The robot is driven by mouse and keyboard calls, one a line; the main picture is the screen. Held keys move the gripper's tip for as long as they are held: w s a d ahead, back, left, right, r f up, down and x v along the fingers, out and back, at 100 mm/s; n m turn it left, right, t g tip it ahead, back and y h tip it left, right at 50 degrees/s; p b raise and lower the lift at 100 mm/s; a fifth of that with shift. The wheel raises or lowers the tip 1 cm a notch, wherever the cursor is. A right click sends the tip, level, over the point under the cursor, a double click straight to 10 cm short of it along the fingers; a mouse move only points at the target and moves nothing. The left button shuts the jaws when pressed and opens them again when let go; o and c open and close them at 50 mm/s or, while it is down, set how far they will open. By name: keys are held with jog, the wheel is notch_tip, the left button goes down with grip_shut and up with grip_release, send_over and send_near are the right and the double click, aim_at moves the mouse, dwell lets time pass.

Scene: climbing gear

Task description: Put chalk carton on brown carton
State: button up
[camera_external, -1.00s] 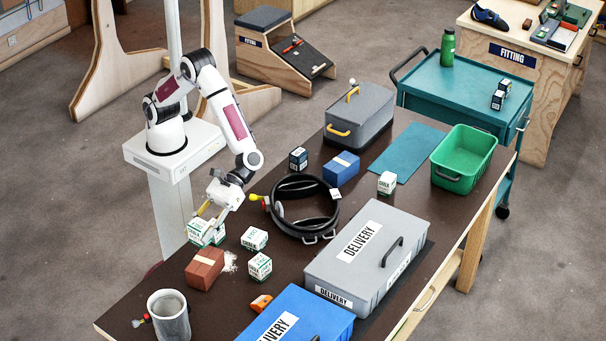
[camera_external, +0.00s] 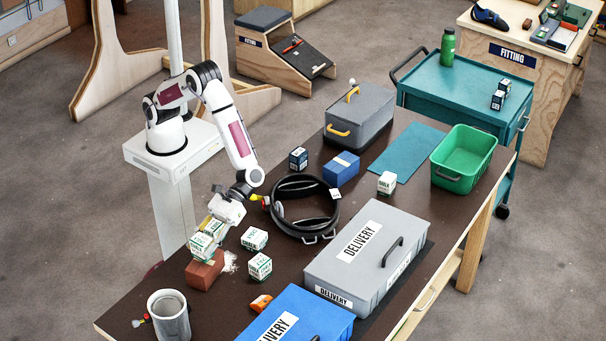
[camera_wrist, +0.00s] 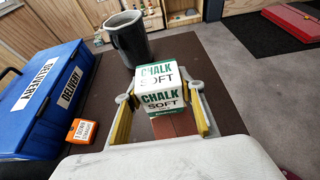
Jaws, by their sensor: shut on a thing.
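The chalk carton (camera_external: 202,246), white and green, is between the fingers of my gripper (camera_external: 208,238). It is tilted and over the brown carton (camera_external: 204,272) on the table's left side. In the wrist view the chalk carton (camera_wrist: 162,78) shows two lettered faces, with a yellow-padded finger of my gripper (camera_wrist: 160,97) on each side. Part of the brown carton (camera_wrist: 174,126) shows below it. The chalk carton hides part of the brown carton's top, and I cannot tell whether the two touch.
Two more chalk cartons (camera_external: 257,252) stand just right, with white powder (camera_external: 229,262) beside the brown carton. A blue delivery box (camera_external: 300,322) and a grey one (camera_external: 366,258) lie right.

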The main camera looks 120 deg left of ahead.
jog(key=shift+f, duration=0.8)
jog(key=shift+f, duration=0.15)
jog(key=o, duration=1.1)
jog(key=shift+o, duration=0.2)
jog(key=v, duration=1.2)
